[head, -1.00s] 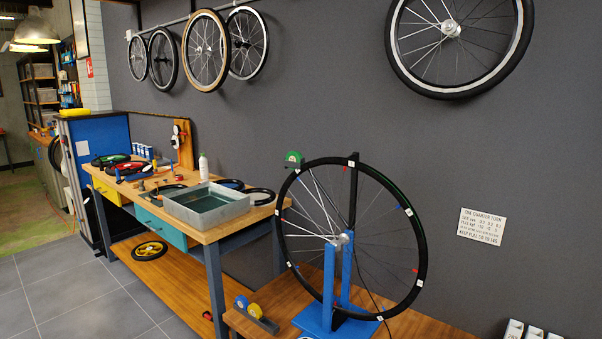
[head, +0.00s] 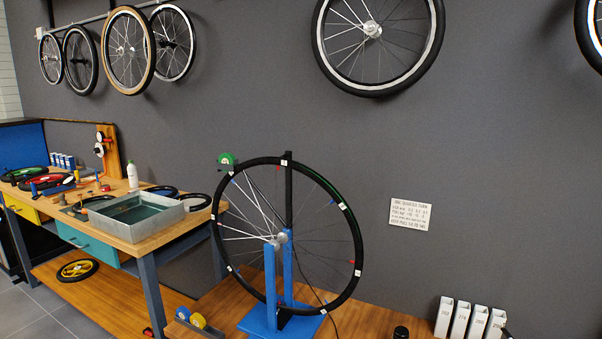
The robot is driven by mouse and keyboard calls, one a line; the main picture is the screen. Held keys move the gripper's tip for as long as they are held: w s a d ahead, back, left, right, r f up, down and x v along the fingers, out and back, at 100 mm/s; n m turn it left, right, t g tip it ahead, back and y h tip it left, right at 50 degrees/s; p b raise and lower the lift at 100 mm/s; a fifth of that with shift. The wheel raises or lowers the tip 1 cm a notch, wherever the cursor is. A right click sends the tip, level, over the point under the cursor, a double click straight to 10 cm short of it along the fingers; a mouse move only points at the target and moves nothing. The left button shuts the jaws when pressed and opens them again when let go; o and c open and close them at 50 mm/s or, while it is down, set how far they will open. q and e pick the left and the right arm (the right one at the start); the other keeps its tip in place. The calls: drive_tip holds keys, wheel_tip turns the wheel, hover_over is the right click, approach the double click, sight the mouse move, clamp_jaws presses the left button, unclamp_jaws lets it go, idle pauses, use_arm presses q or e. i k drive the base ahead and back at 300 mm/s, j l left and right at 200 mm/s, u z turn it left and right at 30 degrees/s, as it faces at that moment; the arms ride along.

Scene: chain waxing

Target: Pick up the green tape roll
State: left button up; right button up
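The green tape roll (head: 226,160) shows in the head view at the upper left of the large black-rimmed wheel (head: 351,222). It looks to be at or just outside the rim; I cannot tell whether it touches the rim or what holds it up. The wheel stands upright in a blue stand (head: 270,280) on a wooden bench. Neither of my grippers is in view.
A blue roll (head: 183,314) and a yellow roll (head: 197,321) sit left of the stand. Several white boxes (head: 461,318) and a black round object (head: 401,332) are at the lower right. A grey tray (head: 160,232) stands on the left workbench. Wheels hang on the wall.

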sight(228, 158)
drive_tip(key=i+j+z, duration=0.1)
drive_tip(key=j+z, duration=0.85)
drive_tip(key=j, duration=0.25)
